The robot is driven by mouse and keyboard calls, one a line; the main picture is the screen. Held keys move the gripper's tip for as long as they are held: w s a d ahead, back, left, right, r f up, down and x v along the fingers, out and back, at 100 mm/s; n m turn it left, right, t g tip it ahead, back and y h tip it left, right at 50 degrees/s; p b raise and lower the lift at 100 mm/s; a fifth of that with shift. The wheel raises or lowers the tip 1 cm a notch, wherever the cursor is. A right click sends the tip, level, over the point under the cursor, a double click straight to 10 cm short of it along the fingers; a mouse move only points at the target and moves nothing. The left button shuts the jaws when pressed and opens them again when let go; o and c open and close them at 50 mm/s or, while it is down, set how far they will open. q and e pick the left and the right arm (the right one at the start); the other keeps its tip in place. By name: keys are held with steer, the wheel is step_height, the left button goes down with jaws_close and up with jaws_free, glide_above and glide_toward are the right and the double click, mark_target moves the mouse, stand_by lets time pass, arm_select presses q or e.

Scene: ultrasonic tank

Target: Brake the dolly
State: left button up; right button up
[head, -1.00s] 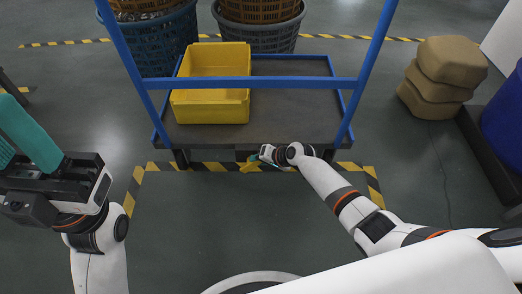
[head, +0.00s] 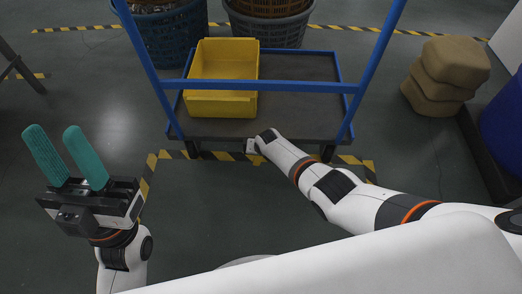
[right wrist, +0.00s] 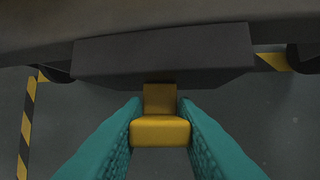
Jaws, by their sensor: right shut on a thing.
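The dolly (head: 297,128) has a dark deck and a blue frame, and stands ahead of me with a yellow bin (head: 222,103) on it. In the right wrist view a yellow brake pedal (right wrist: 160,131) sticks out from a dark housing (right wrist: 165,55) under the deck edge. My right gripper (right wrist: 160,140) has its two teal fingers on either side of the pedal, shut on it. In the head view my right arm hides most of the pedal. My left gripper (head: 68,160) is raised at the left, fingers apart and empty.
Black and yellow floor tape (head: 346,160) runs in front of the dolly. Blue and grey baskets (head: 270,31) stand behind it. Stacked brown sacks (head: 447,75) are at the right. The floor between me and the dolly is clear.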

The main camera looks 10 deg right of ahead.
stand_by(0.4)
steer(key=o, duration=1)
